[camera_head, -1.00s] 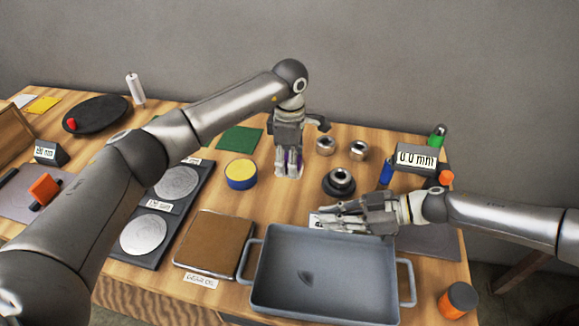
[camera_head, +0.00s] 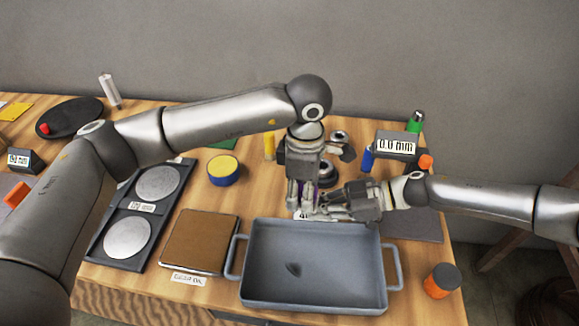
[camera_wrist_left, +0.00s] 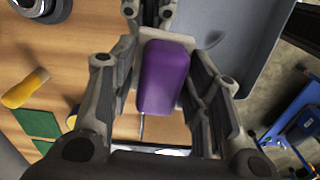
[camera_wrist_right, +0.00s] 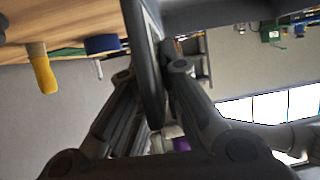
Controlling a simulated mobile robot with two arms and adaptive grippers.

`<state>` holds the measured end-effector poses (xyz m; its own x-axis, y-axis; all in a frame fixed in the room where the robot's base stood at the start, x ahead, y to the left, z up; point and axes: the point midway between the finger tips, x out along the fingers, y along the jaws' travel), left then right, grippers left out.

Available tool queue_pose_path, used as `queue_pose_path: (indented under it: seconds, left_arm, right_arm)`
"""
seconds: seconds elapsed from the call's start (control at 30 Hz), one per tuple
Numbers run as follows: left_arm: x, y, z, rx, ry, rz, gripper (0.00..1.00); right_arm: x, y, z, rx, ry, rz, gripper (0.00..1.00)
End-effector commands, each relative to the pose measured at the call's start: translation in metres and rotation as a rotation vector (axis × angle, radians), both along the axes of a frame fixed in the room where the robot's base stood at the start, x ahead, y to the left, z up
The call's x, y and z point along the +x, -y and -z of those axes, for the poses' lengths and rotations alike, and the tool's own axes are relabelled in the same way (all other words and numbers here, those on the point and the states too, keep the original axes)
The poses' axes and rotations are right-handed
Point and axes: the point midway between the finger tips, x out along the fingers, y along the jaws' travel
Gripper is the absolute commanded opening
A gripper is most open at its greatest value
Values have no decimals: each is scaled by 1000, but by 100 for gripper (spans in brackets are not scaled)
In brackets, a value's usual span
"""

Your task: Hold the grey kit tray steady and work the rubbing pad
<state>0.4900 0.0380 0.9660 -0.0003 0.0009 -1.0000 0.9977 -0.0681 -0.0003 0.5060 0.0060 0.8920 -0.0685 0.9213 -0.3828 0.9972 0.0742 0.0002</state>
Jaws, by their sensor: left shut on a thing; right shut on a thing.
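The grey kit tray (camera_head: 255,295) lies at the front of the table, with a dark mark (camera_head: 293,269) on its floor. My left gripper (camera_head: 304,208) is above the tray's far edge, shut on the purple rubbing pad (camera_wrist_left: 165,78), which has a pale base. My right gripper (camera_head: 325,207) comes from the right and is shut at the tray's far rim. In the right wrist view the dark rim (camera_wrist_right: 147,65) runs between its fingers. The two grippers are very close together. The pad is mostly hidden in the head view.
A brown board (camera_head: 200,240) lies left of the tray. An orange jar (camera_head: 441,281) is right of the tray.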

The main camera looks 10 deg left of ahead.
Motion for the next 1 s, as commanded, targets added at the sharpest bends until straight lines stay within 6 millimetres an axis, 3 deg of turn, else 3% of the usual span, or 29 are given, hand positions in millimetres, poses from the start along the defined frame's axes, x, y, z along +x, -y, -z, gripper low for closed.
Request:
queue_pose_path:
  seconds: [0.07,0.3,0.5,0.77,1.0]
  left_arm:
    - [-20,4,-1,0,0,13,25]
    - [-71,8,29,-2,-4,421,25]
    - [-100,10,42,-1,-2,664,25]
    - [-106,10,51,-1,-3,719,25]
    - [-106,9,71,0,-3,717,25]
  right_arm:
    - [0,0,0,1,0,-1,0]
    - [0,0,0,1,0,-1,0]
    - [0,0,0,1,0,-1,0]
    - [0,0,0,1,0,-1,0]
    - [0,0,-1,1,0,-1,0]
